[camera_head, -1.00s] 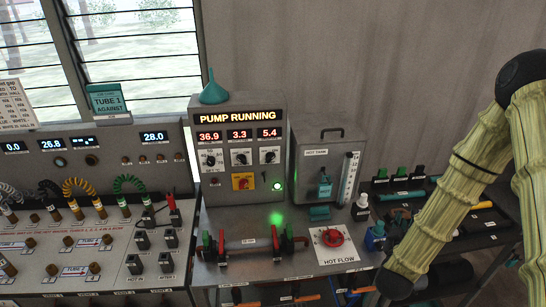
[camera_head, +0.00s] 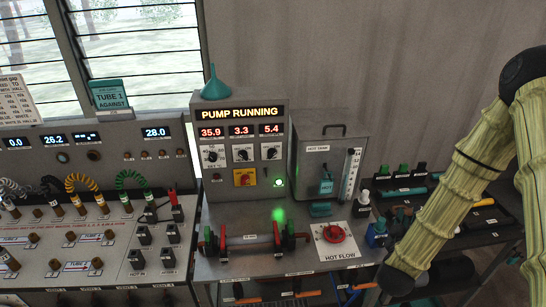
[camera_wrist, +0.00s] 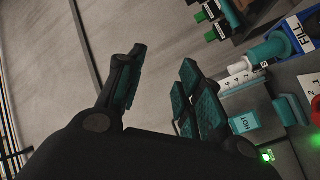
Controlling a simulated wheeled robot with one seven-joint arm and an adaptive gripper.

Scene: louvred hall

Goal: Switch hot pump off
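The grey pump box (camera_head: 200,170) stands on the steel bench in the head view. Its display (camera_head: 240,114) reads PUMP RUNNING, with 35.9, 3.3 and 5.4 below. A red rotary switch on a yellow plate (camera_head: 244,178) sits low on its front. A small toggle (camera_head: 265,173) is beside it, and a green lamp (camera_head: 279,182) is lit. My gripper (camera_wrist: 160,82) is open and empty in the wrist view, its teal-padded fingers apart. In the head view my arm hangs at the right and the fingers cannot be made out. My gripper appears clear of the pump box.
The hot tank (camera_head: 311,180) with a HOT tag stands just right of the pump box. A red valve on the HOT FLOW plate (camera_head: 334,256) and red-and-green clamps (camera_head: 210,243) are in front. A cable panel (camera_head: 110,230) fills the left; crowded shelves stand right.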

